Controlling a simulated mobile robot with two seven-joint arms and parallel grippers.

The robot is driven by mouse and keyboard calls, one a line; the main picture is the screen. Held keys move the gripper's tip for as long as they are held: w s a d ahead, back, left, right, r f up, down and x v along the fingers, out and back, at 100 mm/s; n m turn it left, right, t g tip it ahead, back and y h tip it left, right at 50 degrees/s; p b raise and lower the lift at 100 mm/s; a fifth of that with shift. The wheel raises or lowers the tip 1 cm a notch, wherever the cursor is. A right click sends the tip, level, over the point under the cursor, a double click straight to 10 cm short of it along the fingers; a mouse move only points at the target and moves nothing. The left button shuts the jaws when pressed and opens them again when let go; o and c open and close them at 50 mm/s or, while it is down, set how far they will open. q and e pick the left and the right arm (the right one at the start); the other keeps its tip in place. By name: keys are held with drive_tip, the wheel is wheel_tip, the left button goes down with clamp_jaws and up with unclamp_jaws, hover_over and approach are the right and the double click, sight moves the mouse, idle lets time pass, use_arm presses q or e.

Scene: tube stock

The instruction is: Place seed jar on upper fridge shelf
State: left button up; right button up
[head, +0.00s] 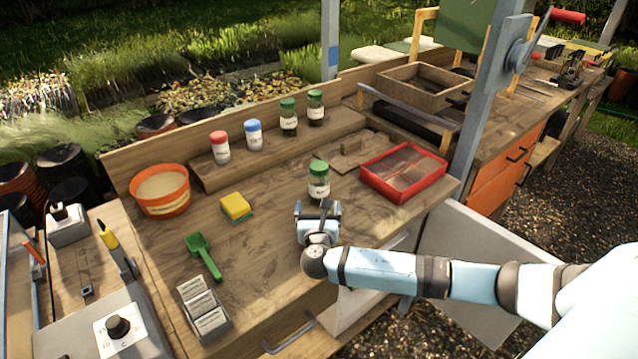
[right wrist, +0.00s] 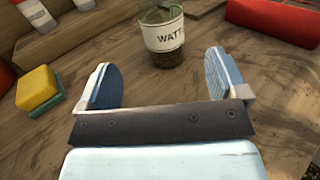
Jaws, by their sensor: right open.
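A seed jar (head: 318,182) with a green lid and white label stands upright on the wooden bench. In the right wrist view, the jar (right wrist: 165,37) stands just beyond the fingertips, roughly centred between them, its top cut off by the frame edge. My right gripper (head: 318,208) is open and empty, in front of the jar at the bench's near side; it also shows in the right wrist view (right wrist: 162,80). Below the bench, a pale open door (head: 485,262) hangs at the right, apparently the fridge's. The fridge's shelves are hidden. My left gripper is not in view.
Red-lidded (head: 220,148), blue-lidded (head: 254,135) and two green-lidded jars stand on the raised back ledge. A red tray (head: 375,187) lies right of the seed jar. A yellow sponge (head: 236,206), green scoop (head: 203,256) and orange pot (head: 161,206) stand left.

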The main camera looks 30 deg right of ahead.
sight(319, 191)
drive_tip(key=x, duration=1)
drive_tip(key=shift+w+d+f, duration=0.2)
drive_tip(key=shift+d, duration=0.1)
drive_tip(key=c, duration=1.2)
drive_tip(key=shift+r, duration=0.1)
drive_tip(key=shift+c, duration=0.2)
